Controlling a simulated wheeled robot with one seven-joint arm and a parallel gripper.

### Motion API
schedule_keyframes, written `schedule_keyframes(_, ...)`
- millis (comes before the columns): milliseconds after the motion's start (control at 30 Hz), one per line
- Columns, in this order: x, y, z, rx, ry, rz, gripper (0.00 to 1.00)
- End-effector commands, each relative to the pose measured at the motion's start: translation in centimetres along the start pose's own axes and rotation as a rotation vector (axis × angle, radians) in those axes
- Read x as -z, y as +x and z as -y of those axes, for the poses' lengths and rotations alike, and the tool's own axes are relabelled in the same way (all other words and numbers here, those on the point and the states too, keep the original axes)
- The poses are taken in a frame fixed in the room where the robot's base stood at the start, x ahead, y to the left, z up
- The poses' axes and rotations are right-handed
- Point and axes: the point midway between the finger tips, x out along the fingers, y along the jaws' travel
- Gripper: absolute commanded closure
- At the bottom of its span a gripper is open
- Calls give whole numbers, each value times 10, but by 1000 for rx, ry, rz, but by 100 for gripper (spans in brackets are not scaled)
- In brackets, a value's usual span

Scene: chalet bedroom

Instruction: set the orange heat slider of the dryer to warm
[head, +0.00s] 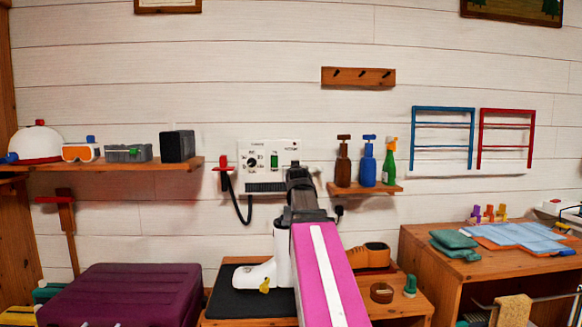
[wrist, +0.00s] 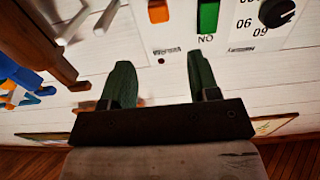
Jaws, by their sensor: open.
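The dryer (head: 268,149) is a white wall panel with a black dial (head: 252,162), a green switch (head: 274,160) and a dark grille. In the wrist view, its orange heat slider (wrist: 158,11) is partly cut off by the top edge, beside the green switch. My gripper (wrist: 158,68) is open and empty, with two dark green fingers apart. In the wrist picture the slider sits just above the gap between the fingertips; no contact shows. In the head view my gripper (head: 296,172) covers the panel's right part and hides the slider. The slider's setting cannot be read.
A red hook with a black hose (head: 238,200) hangs left of the dryer. A small shelf (head: 362,188) with several bottles is close on the right.

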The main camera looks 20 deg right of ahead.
Motion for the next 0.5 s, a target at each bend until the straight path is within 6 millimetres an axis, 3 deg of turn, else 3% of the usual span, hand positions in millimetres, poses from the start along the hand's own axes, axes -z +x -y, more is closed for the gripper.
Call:
schedule_keyframes(267, 0, 22, 0, 0, 0, 0, 45)
schedule_keyframes(500, 1, 64, 0, 0, 0, 1, 45)
